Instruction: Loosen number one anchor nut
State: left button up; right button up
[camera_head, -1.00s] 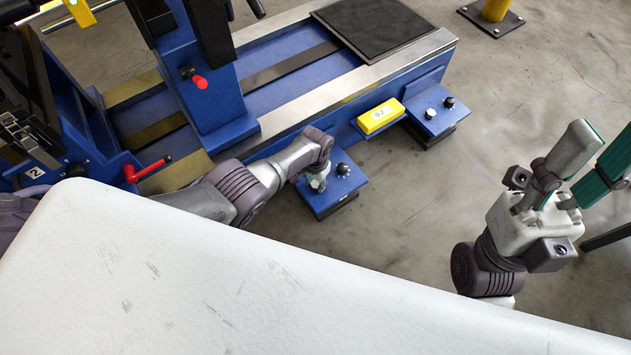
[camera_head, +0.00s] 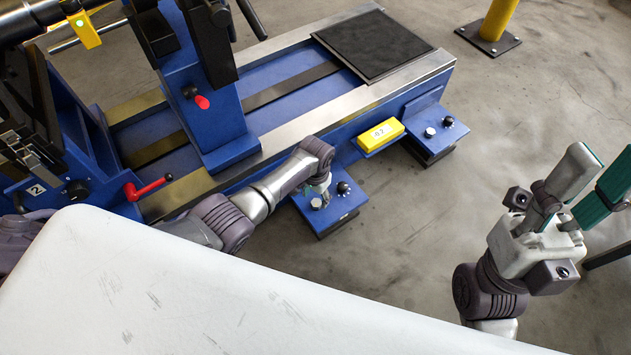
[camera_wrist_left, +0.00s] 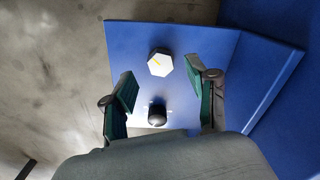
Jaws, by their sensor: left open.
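In the head view the nut (camera_head: 315,203) and knob (camera_head: 343,187) show just beside my left gripper (camera_head: 326,193). That gripper (camera_wrist_left: 160,78) is open in the left wrist view. The nut shows between and just past its fingertips, with no contact visible. I see no number on this plate. My right gripper (camera_head: 602,172) is open and empty at the right.
A second blue foot plate (camera_head: 430,140) has a similar nut and knob, beside a yellow block (camera_head: 381,134). The blue machine bed (camera_head: 300,85) lies behind my left arm. A red-handled lever (camera_head: 150,188) is at left. A white surface (camera_head: 200,290) fills the foreground.

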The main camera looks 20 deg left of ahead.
aim_at(316, 203)
pick_arm(q)
notch_tip(316, 203, up, 8)
dwell(0.4)
jog(key=shift+r, duration=0.1)
